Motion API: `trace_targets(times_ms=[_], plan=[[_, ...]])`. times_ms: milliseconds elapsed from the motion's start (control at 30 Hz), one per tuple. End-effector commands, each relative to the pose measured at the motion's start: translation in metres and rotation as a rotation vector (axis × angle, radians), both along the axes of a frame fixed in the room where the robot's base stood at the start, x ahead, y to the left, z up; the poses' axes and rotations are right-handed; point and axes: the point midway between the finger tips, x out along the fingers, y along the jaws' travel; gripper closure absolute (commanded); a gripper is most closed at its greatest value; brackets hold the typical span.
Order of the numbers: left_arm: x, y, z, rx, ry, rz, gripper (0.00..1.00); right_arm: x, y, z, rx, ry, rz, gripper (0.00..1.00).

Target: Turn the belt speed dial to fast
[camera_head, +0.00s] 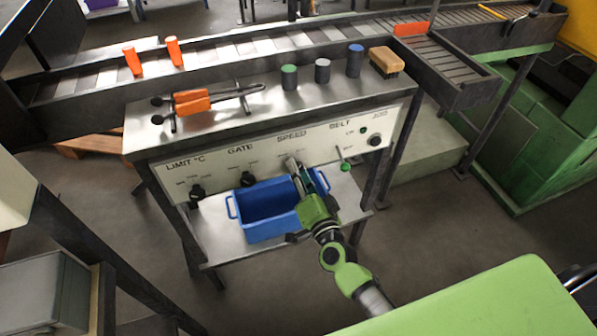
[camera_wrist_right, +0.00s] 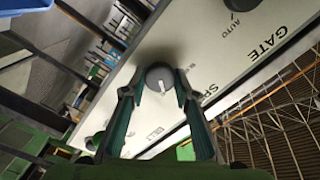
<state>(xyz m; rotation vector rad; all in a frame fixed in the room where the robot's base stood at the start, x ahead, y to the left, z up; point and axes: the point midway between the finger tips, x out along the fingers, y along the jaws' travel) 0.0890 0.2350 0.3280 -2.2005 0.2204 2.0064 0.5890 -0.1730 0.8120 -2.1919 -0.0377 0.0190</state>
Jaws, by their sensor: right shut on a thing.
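The control panel (camera_head: 222,169) carries labels reading LIMIT °C, GATE, SPEED and BELT. In the right wrist view the round grey speed dial (camera_wrist_right: 152,72) lies beside the SPEED lettering, with a pale pointer mark on its face. I cannot tell which setting it points to. My right gripper (camera_head: 301,178) reaches up to the panel below the SPEED label and largely hides the dial in the head view. In the wrist view its fingers (camera_wrist_right: 158,88) are shut on the dial, one on each side. My left gripper is not in view.
The gate dial (camera_head: 247,179) and limit dial (camera_head: 197,191) are to the left. A green-tipped belt lever (camera_head: 345,167) is close on the right. A blue bin (camera_head: 240,216) sits on the shelf below.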

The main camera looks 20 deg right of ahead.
Motion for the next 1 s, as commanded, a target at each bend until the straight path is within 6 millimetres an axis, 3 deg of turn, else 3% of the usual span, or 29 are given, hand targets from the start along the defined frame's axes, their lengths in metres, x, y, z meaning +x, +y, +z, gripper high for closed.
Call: trace_targets(times_ms=[533, 567, 600, 633, 1000], plan=[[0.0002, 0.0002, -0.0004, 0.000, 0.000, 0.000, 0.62, -0.0003, 0.0002, -0.0007, 0.029, 0.003, 0.001, 0.94], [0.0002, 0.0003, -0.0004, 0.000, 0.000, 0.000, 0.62, -0.0003, 0.0003, -0.0007, 0.029, 0.003, 0.001, 0.70], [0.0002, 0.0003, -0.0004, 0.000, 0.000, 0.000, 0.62, -0.0003, 0.0002, -0.0007, 0.029, 0.003, 0.001, 0.59], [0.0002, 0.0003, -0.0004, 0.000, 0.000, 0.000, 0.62, -0.0003, 0.0002, -0.0007, 0.029, 0.002, 0.000, 0.55], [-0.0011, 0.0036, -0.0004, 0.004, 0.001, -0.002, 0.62, -0.0022, -0.0001, -0.0006, 0.026, 0.002, 0.000, 0.55]])
